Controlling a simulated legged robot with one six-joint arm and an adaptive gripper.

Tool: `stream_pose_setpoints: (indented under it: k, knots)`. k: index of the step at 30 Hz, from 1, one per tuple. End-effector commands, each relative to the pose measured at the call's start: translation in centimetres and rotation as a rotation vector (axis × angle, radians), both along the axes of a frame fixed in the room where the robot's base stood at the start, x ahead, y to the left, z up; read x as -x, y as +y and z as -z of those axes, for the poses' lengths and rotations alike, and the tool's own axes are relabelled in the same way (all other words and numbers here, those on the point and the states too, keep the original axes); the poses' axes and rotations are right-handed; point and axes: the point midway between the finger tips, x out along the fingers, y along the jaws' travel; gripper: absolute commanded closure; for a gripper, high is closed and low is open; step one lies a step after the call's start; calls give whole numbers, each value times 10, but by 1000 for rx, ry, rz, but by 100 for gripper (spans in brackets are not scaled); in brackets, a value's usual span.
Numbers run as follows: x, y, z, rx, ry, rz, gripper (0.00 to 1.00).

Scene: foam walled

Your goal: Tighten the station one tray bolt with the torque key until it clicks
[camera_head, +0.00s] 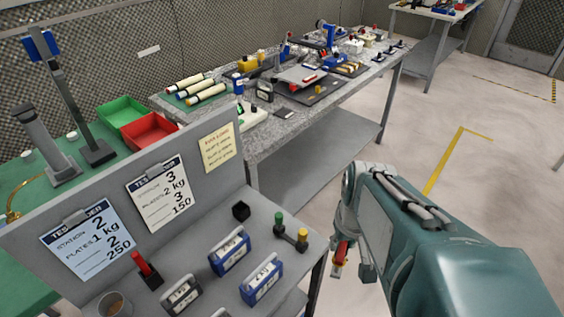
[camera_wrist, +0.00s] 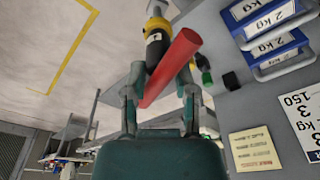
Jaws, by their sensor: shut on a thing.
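My gripper (camera_wrist: 160,100) is shut on the red bar handle of a tool, likely the torque key (camera_wrist: 175,62). The bar lies slantwise between the fingers. A yellow and black collar and a pale shaft extend from it toward the top of the wrist view. In the head view the red tool (camera_head: 341,256) hangs below my wrist, over open floor beside the front desk, touching nothing I can see. My fingers are mostly hidden there by my arm. I cannot make out the station one tray bolt.
The grey desk (camera_head: 205,240) in front carries blue-handled weights (camera_head: 262,281), a red-handled item (camera_head: 145,268), a cup (camera_head: 112,303) and a panel with test cards (camera_head: 158,192). Beyond stands a granite-topped bench (camera_head: 262,138) with several devices. The floor (camera_head: 470,190) to the right is clear.

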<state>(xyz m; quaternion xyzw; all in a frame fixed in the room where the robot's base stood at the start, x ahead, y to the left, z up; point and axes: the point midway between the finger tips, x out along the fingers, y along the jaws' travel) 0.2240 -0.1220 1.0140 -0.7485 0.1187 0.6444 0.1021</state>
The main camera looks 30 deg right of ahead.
Motion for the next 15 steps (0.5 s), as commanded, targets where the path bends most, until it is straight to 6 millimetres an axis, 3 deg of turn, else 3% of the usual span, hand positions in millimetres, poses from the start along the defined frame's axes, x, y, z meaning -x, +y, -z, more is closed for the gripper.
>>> stream_pose_setpoints:
  k: [15]
  knots:
    - [0, -1, -27, 2, -3, 0, 100]
